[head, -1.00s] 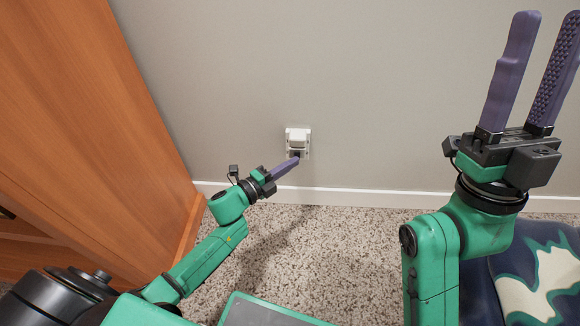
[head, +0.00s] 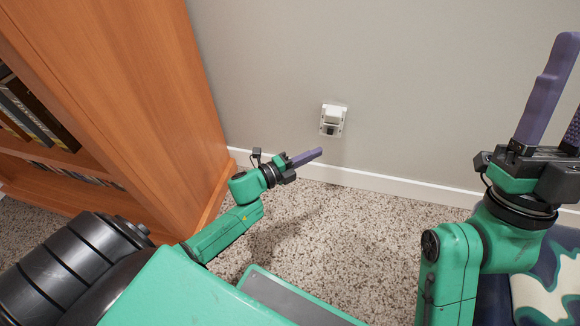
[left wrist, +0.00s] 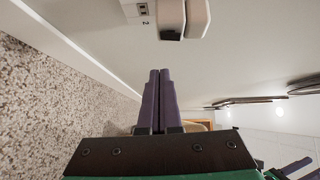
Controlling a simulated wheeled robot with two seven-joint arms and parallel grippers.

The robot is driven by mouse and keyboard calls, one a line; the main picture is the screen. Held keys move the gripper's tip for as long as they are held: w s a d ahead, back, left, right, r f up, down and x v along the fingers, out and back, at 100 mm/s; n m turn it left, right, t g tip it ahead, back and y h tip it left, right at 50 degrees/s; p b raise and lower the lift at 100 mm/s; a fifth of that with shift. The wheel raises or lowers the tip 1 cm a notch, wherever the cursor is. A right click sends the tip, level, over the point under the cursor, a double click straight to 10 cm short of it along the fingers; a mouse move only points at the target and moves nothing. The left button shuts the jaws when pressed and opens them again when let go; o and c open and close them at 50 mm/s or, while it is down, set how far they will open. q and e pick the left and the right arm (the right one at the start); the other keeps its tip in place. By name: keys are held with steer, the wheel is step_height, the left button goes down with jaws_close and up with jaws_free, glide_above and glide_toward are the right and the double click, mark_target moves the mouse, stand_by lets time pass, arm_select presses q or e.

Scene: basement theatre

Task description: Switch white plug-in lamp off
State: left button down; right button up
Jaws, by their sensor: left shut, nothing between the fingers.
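The white plug-in lamp (head: 334,114) sits in a wall outlet low on the grey wall, with a dark part on its lower half. It also shows at the top of the left wrist view (left wrist: 172,18). My left gripper (head: 318,153) is below and slightly left of the lamp in the head view, apart from it. Its purple fingers (left wrist: 160,80) are together and empty. My right gripper (head: 572,85) is raised at the right, with its fingers apart; part of it is cut off by the picture edge.
A wooden bookcase (head: 165,70) stands at the left against the wall. A white baseboard (head: 400,186) runs along the wall above speckled carpet (head: 350,240). A blue and cream patterned item (head: 540,295) lies at the lower right. The wall around the lamp is clear.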

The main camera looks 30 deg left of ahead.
arm_select(q)
steer(key=p+v, duration=0.2)
steer(key=v, duration=0.5)
steer(key=shift+s+f, duration=0.2)
steer(key=shift+f, duration=0.35)
arm_select(e)
steer(key=w+a+f+m+g+h, duration=0.1)
steer(key=w+f+m+g+h, duration=0.1)
steer(key=f, duration=0.9)
steer(key=w+a+f+m+g+h, duration=0.2)
steer(key=w+f+g+h, duration=0.2)
steer(key=f, duration=0.7)
steer(key=shift+w+a, duration=0.3)
